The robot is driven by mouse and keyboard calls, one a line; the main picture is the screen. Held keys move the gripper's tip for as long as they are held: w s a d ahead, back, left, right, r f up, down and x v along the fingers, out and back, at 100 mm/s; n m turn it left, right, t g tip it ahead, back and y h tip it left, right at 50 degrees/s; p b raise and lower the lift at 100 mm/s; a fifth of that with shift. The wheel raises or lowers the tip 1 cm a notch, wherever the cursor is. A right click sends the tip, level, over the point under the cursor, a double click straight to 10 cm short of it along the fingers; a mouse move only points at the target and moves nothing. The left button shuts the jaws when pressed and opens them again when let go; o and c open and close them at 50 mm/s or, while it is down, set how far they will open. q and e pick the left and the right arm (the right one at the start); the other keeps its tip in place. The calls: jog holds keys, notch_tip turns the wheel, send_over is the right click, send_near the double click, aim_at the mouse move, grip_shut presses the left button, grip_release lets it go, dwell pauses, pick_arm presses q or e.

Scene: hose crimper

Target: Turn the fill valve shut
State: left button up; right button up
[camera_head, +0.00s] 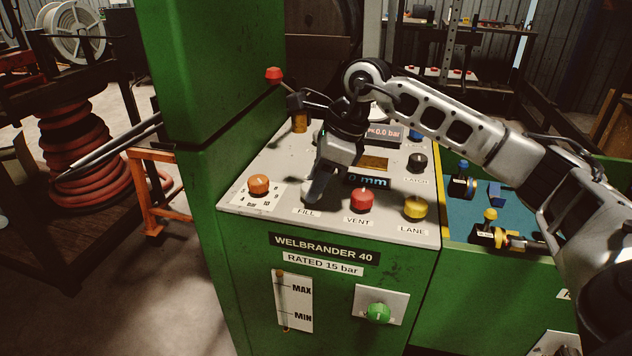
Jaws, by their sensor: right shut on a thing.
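The fill valve sits above the FILL label (306,212) on the sloping grey panel (270,205) of the green machine. Its knob is mostly or wholly hidden behind my right gripper (314,190). My right arm reaches in from the right over the panel, and the gripper points down at the valve's place, shut on it. How far the valve is turned cannot be seen. My left gripper is not in view.
Close by are an orange knob (259,185) with a dial, the red VENT knob (361,200) and the yellow LANE knob (415,207). A red-tipped lever (273,74) rises behind. A green knob (378,313) is on the front face.

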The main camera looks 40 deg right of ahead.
jog(key=n+g, duration=0.1)
jog(key=n, duration=0.2)
jog(key=shift+w+n+y, duration=0.15)
jog(key=shift+n+y, duration=0.15)
jog(key=shift+d+n+g, duration=0.1)
jog(key=shift+n+g, duration=0.6)
jog(key=shift+n, duration=0.7)
jog(key=o, duration=1)
jog(key=shift+c, duration=0.2)
pick_arm(q)
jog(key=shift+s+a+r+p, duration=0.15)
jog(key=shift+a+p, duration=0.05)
jog(key=shift+p, duration=0.65)
pick_arm(e)
jog(key=v, duration=1.6)
